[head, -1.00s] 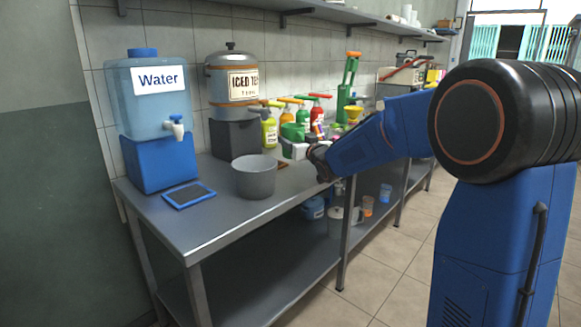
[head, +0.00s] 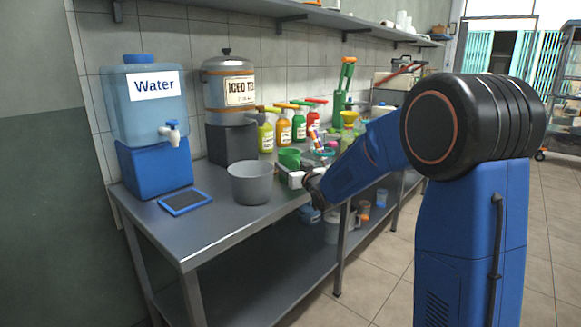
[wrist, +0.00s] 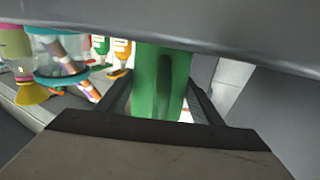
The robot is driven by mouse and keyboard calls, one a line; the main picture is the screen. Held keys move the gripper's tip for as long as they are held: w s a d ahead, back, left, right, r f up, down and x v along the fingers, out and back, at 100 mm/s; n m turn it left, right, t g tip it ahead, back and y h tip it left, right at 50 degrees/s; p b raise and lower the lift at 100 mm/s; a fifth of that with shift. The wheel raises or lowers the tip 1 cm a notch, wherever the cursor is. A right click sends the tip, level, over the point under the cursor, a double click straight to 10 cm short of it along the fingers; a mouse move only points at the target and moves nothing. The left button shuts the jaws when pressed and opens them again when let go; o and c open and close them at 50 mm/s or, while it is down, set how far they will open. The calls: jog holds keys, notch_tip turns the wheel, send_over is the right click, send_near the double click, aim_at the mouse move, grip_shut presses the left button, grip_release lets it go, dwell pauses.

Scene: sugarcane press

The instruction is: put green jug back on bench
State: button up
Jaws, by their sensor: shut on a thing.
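The green jug (head: 289,157) is above or at the bench top, behind the grey bucket and in front of the pump bottles. In the wrist view the green jug (wrist: 158,85) stands between the two dark fingers of my gripper (wrist: 160,100). My gripper (head: 297,177) is shut on it, and in the head view my wrist partly hides the jug. The steel bench (head: 225,222) runs along the tiled wall. I cannot tell whether the jug's base touches the bench.
A grey bucket (head: 251,183) stands just left of my gripper. A water dispenser (head: 150,125), a dark tablet (head: 185,202) and an iced tea urn (head: 229,85) are further left. The bench's front left is clear.

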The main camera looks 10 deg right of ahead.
jog(key=shift+f, duration=0.1)
jog(key=o, duration=1.5)
jog(key=shift+s+d, duration=0.1)
jog(key=shift+s, duration=0.1)
jog(key=s+d+f+m+g+h, duration=0.1)
jog(key=s+d+f+g+h, duration=0.2)
jog(key=s, duration=1.2)
jog(key=s+d+m+g+h, duration=0.1)
jog(key=s+d+g+h, duration=0.3)
jog(key=s, duration=1.1)
jog(key=s+f+g+y, duration=0.1)
jog(key=s+f+g, duration=0.1)
jog(key=s, duration=0.6)
jog(key=s+f+g, duration=0.1)
jog(key=s+f, duration=0.2)
jog(key=s, duration=0.6)
jog(key=s+f+g+y, duration=0.1)
jog(key=s+f+g, duration=0.1)
jog(key=s, duration=0.7)
jog(key=shift+d+f+g+y, duration=0.1)
jog(key=shift+f+g+y, duration=0.1)
jog(key=shift+g+y, duration=0.1)
